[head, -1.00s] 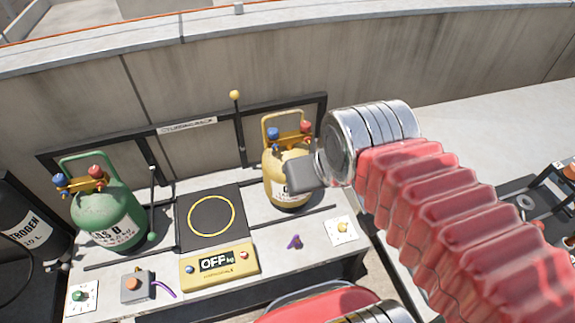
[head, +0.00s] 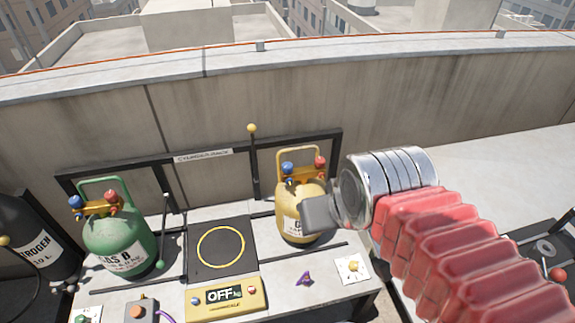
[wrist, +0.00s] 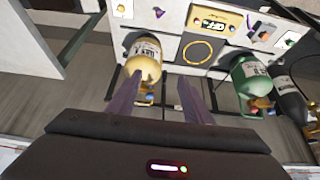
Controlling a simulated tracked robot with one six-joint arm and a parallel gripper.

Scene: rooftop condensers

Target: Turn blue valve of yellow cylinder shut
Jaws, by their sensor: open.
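The yellow cylinder (head: 290,207) stands upright at the right of the rack bench. Its blue valve (head: 287,168) is on top at left, with a red valve (head: 320,162) at right under the handle. My gripper (head: 318,214) is in front of the cylinder's right side in the head view, below the valves, and hides part of the body. In the wrist view my open gripper (wrist: 160,92) has two purplish fingers spread, nothing between them clearly held. The yellow cylinder (wrist: 143,60) lies beyond the left finger; its valves are partly hidden there, and contact cannot be told.
A green cylinder (head: 118,242) with its own blue and red valves stands at left, beside a dark nitrogen cylinder (head: 38,250). A scale (head: 222,248) with an OFF display lies between. A rack post with a yellow knob (head: 252,128) stands left of the yellow cylinder. A parapet wall (head: 120,125) is behind.

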